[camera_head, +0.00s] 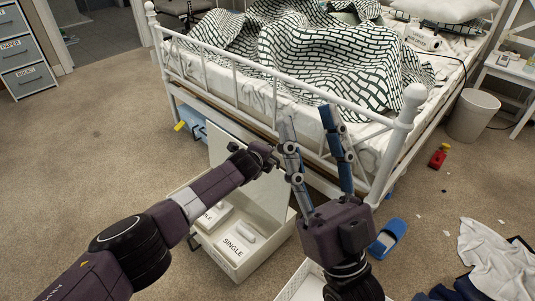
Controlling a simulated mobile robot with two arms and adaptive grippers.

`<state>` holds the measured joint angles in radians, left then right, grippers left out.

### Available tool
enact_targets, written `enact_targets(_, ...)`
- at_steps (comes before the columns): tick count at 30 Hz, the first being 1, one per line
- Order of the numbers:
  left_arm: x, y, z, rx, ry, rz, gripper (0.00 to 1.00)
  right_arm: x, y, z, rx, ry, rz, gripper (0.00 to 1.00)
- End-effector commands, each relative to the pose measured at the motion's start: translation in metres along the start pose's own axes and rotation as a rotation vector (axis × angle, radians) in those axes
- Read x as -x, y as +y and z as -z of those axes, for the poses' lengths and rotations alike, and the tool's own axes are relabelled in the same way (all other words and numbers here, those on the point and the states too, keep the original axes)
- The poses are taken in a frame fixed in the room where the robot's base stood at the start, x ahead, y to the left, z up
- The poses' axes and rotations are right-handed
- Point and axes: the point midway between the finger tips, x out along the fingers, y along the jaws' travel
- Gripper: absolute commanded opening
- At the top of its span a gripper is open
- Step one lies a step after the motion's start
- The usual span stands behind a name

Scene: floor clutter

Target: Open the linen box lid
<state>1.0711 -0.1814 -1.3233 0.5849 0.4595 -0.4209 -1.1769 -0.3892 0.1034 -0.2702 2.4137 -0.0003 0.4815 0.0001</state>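The linen box (279,237) is a pale open-topped box on the carpet at the foot of the bed. Its lid (222,146) stands raised at the back, and the inside shows white items and a "SINGLE" label. My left arm reaches across above the box. My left gripper (266,156) is at the raised lid; its fingers are partly hidden behind my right gripper, so contact and grip are unclear. My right gripper (308,112) is to the right of it, fingers up and apart, empty, in front of the bed frame.
The white metal bed (405,122) stands behind the box. A white basket (297,287) lies in front. A bin (472,116) stands beside the bed. Carpet at left is clear.

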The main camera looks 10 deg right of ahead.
Motion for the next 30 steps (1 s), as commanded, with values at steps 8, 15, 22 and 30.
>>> enact_targets(8, 0.000, 0.001, -0.001, 0.000, -0.001, -0.001, 0.16, 0.000, 0.001, -0.001, 0.001, -0.003, -0.001, 0.40)
enact_targets(15, 0.008, 0.002, 0.000, 0.000, 0.003, -0.004, 0.16, 0.000, 0.000, -0.001, 0.001, -0.002, 0.000, 0.40)
enact_targets(22, 0.027, 0.001, -0.001, -0.001, 0.001, -0.001, 0.16, 0.000, 0.000, -0.001, 0.001, -0.002, 0.000, 0.40)
enact_targets(30, 0.054, 0.001, -0.001, 0.000, 0.000, -0.001, 0.16, 0.000, 0.000, -0.001, 0.000, -0.002, 0.000, 0.40)
